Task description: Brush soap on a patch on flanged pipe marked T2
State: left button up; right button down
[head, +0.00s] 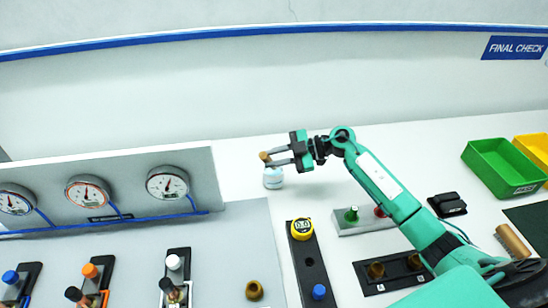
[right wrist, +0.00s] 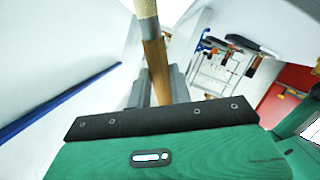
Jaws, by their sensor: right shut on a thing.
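My right gripper (head: 277,158) is out over the white bench and shut on a brush. In the right wrist view the brush (right wrist: 156,68) has a wooden handle between the fingers, a metal band and pale bristles at the top edge. In the head view only a small tan part of it shows at the fingertips. A small white and pale blue jar (head: 273,182) stands just below the gripper; I cannot see into it. Several capped fittings (head: 173,262) on dark plates line the lower left; no T2 mark or pipe flange is readable. My left gripper is not in view.
A panel with three gauges (head: 167,183) stands at left. A green bin (head: 500,165), a yellow bin (head: 538,147) and a wooden-backed brush (head: 513,242) are at right. The bench behind the jar is clear.

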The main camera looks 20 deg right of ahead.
jog(key=shift+f+b, duration=0.3)
jog(key=shift+f, duration=0.65)
dwell(0.6)
jog(key=shift+s+f+p, duration=0.1)
jog(key=shift+p, duration=0.25)
dwell(1.5)
notch_tip(320, 180, up, 7)
jog(key=p, duration=0.7)
dwell(0.8)
